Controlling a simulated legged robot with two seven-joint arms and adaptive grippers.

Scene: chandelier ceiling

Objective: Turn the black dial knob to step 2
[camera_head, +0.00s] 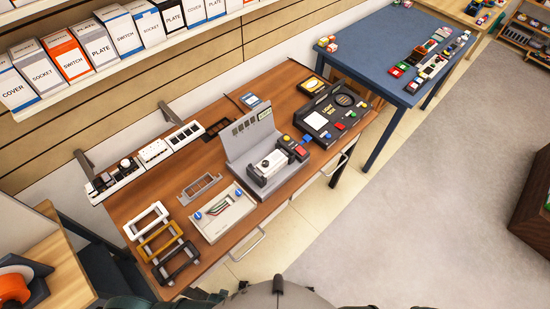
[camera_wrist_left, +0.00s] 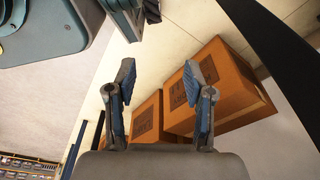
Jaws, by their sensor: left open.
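My left gripper (camera_wrist_left: 160,88) shows in the left wrist view with its two blue-grey fingers spread wide apart and nothing between them. Brown cardboard boxes are behind it in that view. In the head view, neither gripper can be made out. A grey stand with an upright panel (camera_head: 245,135) is at the middle of the wooden table. A light grey device (camera_head: 270,166) with a small dark round part on top sits on its base. I cannot tell whether that part is the black dial knob, and no step marks are readable.
A blue table (camera_head: 370,45) stands beyond. Cardboard boxes (camera_wrist_left: 222,88) are on the floor. Open floor lies right.

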